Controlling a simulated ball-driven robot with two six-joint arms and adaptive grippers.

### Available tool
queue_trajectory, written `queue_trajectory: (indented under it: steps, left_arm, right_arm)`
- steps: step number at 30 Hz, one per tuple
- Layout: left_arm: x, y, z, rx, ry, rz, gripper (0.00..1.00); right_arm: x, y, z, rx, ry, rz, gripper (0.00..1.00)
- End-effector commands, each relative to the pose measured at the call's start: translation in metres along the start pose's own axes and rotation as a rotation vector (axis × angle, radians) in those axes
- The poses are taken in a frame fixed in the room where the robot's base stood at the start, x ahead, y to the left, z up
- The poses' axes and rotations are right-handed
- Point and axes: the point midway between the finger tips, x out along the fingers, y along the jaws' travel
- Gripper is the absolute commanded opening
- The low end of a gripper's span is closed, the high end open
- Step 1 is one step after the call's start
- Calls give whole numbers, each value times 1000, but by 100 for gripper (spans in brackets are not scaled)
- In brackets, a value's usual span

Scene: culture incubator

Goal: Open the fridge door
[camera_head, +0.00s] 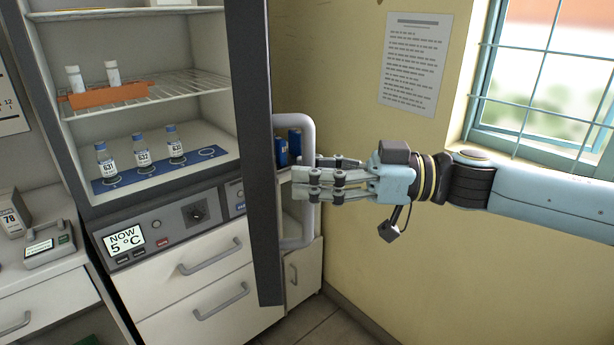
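The fridge (150,120) stands at the left with its inside exposed. Its dark-framed door (256,150) is swung outward and shows nearly edge-on. A grey vertical handle (309,140) stands on the door's right side. My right gripper (305,183) reaches in from the right at the handle's mid-height. Its fingers lie around the handle bar and look closed on it, hiding that part of the bar. My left gripper is out of view.
Inside are several labelled bottles on a blue mat (135,183) and an orange rack (105,95) with white-capped vials. A control panel (170,222) and drawers (215,280) are below. A yellow wall (385,260) and window (545,80) are at the right; a white cabinet stands behind the door.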

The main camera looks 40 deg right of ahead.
Motion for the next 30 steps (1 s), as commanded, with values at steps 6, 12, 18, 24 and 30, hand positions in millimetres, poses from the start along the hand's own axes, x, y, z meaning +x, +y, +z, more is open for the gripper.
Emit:
queue_trajectory:
  steps: [6, 12, 18, 24, 30]
  left_arm:
    - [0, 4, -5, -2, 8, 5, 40]
    - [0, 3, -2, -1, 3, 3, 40]
    - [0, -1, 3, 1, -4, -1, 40]
    - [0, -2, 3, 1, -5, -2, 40]
    - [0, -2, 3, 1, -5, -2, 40]
  right_arm:
    - [9, 1, 0, 0, -2, 2, 40]
    - [9, 0, 0, 0, -3, 2, 40]
    - [9, 0, 0, 0, -3, 2, 19]
    - [9, 0, 0, 0, -3, 1, 0]
    - [8, 0, 1, 1, -3, 1, 0]
